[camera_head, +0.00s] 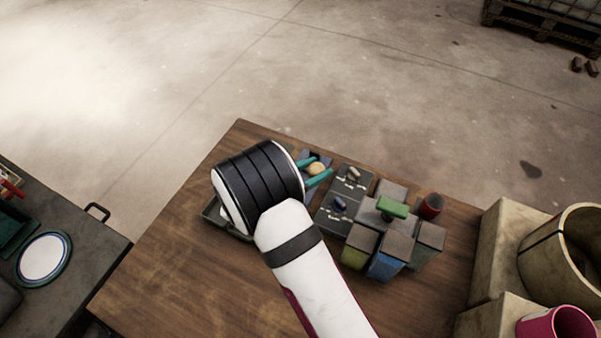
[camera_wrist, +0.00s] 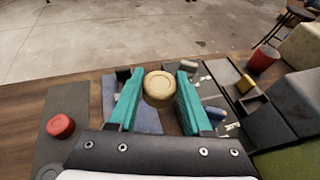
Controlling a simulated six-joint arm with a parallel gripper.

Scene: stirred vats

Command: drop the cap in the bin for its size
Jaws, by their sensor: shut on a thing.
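A round tan cap (camera_wrist: 159,84) sits between the teal fingertips of my gripper (camera_wrist: 160,90) in the wrist view. My gripper is shut on it. In the head view the cap (camera_head: 317,168) shows between the same fingers, just right of my wrist. It is held above a blue-grey piece (camera_wrist: 146,119), mostly hidden by the fingers, so I cannot tell its shape. Dark plates with white markings (camera_head: 333,222) lie right of the gripper and bear small objects. I cannot tell which bin is for which size.
A red cap (camera_wrist: 60,127) lies on a grey surface at the left in the wrist view. Several coloured blocks (camera_head: 389,264), a green piece (camera_head: 392,207) and a red cup (camera_head: 431,207) stand right of the plates. The wooden table (camera_head: 165,265) is clear at front left.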

